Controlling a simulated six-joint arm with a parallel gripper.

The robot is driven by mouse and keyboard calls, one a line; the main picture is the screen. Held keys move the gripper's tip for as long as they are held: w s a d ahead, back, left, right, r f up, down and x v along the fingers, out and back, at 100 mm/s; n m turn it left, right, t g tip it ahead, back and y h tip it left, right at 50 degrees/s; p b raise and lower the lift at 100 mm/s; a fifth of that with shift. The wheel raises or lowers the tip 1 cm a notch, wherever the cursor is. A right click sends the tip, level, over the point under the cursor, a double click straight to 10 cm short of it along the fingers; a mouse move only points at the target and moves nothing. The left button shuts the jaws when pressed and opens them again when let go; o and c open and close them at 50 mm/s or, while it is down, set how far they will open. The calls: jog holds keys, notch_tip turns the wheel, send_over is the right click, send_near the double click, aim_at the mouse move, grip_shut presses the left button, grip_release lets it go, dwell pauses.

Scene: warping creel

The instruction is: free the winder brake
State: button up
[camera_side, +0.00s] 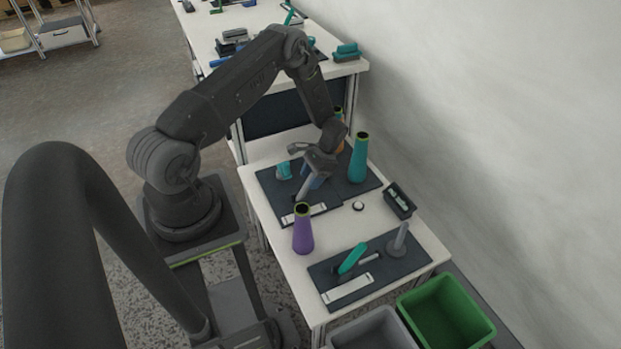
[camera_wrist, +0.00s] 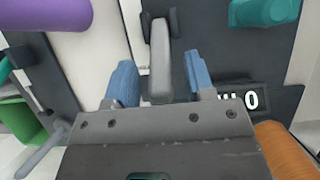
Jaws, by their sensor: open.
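A grey lever (camera_wrist: 160,55) stands on a dark mat in the wrist view; I take it for the winder brake, though no readable label names it. It also shows in the side view (camera_side: 303,188) beneath my gripper. My gripper (camera_wrist: 160,80) is open, with one blue finger on each side of the lever's near end. A gap shows on both sides, so the fingers look apart from it. In the side view my gripper (camera_side: 314,181) is low over the far mat. A dark label (camera_wrist: 245,98) ending in "0" is partly hidden by my gripper.
A purple cone (camera_side: 303,232), a teal cone (camera_side: 358,160) and an orange cone (camera_wrist: 285,150) stand around. A teal part (camera_side: 284,171) is close left of my gripper. The nearer mat (camera_side: 398,266) bears a teal lever (camera_side: 353,257) and grey peg (camera_side: 398,240). A green crate (camera_side: 446,312) is in front.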

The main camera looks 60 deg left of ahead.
jog(key=v, duration=1.3)
jog(key=shift+r, duration=0.1)
jog(key=s+d+r+t, duration=0.15)
jog(key=d+r, duration=0.25)
jog(key=r, duration=0.4)
jog(key=s+d+r+t+y, duration=0.15)
jog(key=d+r, duration=0.25)
jog(key=r, duration=0.4)
jog(key=d+r+t, duration=0.2)
jog(key=d+r, duration=0.3)
jog(key=r, duration=0.4)
jog(key=s+d+r+t, duration=0.3)
jog(key=s+d, duration=0.2)
jog(key=s, duration=0.3)
jog(key=s+d+r+t+h, duration=0.1)
jog(key=s+d+r, duration=0.3)
jog(key=s, duration=0.5)
jog(key=shift+d+t, duration=0.45)
jog(key=shift+t, duration=0.45)
